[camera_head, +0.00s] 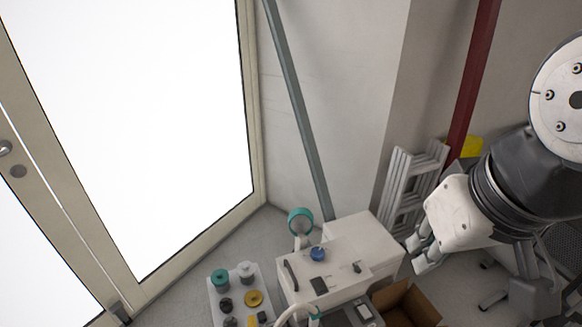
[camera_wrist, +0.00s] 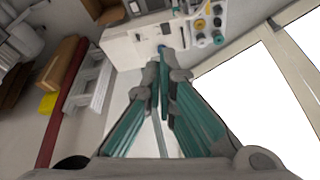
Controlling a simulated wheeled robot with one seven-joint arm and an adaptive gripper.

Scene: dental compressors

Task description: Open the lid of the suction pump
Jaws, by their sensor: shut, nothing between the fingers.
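A white box-shaped machine (camera_head: 355,240), which looks like the suction pump, stands on the floor at the lower middle of the head view. My gripper (camera_head: 418,253) is shut and empty, right of the machine in the head view. In the wrist view its fingertips (camera_wrist: 163,72) overlap the machine near the blue knob; no contact is visible.
A white unit with coloured caps (camera_head: 212,300) stands left of the machine. An open cardboard box (camera_head: 410,300) is at its right front. A white folded ladder (camera_head: 405,185), a red pole (camera_head: 472,85) and a grey pole (camera_head: 298,100) stand behind. Glazed doors (camera_head: 130,120) fill the left.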

